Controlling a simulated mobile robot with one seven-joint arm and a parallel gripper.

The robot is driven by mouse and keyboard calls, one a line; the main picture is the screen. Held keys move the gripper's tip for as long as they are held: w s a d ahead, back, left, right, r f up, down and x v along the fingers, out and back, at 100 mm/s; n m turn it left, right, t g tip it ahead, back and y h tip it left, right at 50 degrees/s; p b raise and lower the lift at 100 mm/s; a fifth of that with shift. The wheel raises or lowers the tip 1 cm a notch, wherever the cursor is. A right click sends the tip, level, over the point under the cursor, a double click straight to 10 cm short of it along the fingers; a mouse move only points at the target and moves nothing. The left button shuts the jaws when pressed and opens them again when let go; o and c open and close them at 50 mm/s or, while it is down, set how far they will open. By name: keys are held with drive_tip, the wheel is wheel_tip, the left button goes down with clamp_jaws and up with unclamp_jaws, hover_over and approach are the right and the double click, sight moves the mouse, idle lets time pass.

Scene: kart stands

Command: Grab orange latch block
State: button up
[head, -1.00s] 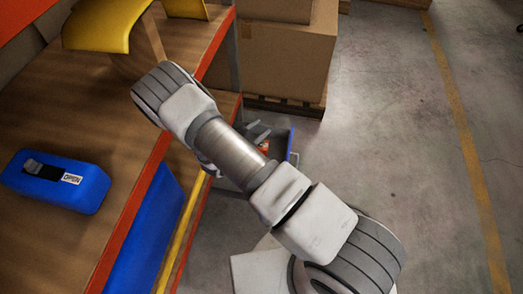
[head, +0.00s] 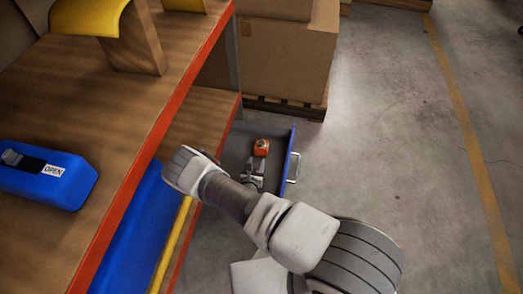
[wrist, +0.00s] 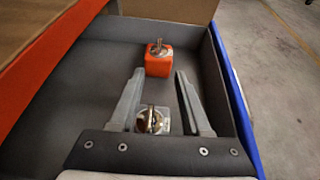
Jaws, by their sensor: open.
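The orange latch block (head: 262,146) is a small orange block with a metal latch on top. It lies in an open blue drawer (head: 292,160) with a dark grey inside. In the wrist view the orange block (wrist: 158,64) sits ahead of my gripper (wrist: 154,74), roughly between the lines of the two fingers and just beyond their tips. My gripper is open, with nothing held. A second latch block (wrist: 153,120), greyish with a similar metal latch, shows between the fingers nearer the palm; its lower part is hidden by my gripper.
The drawer's blue right wall (wrist: 230,90) runs close beside my right finger. A shelf with an orange edge (wrist: 45,60) overhangs on the left. A cardboard box (head: 287,60) stands behind the drawer. A blue box marked OPEN (head: 45,178) lies on the shelf.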

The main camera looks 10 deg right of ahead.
sight(261, 145)
drive_tip(key=b+x, duration=0.4)
drive_tip(key=x, duration=0.7)
drive_tip(key=shift+w+r+b, duration=0.15)
drive_tip(key=shift+w+b, duration=0.05)
drive_tip(key=shift+b, duration=0.1)
drive_tip(key=shift+a+r, duration=0.1)
clamp_jaws()
idle(0.8)
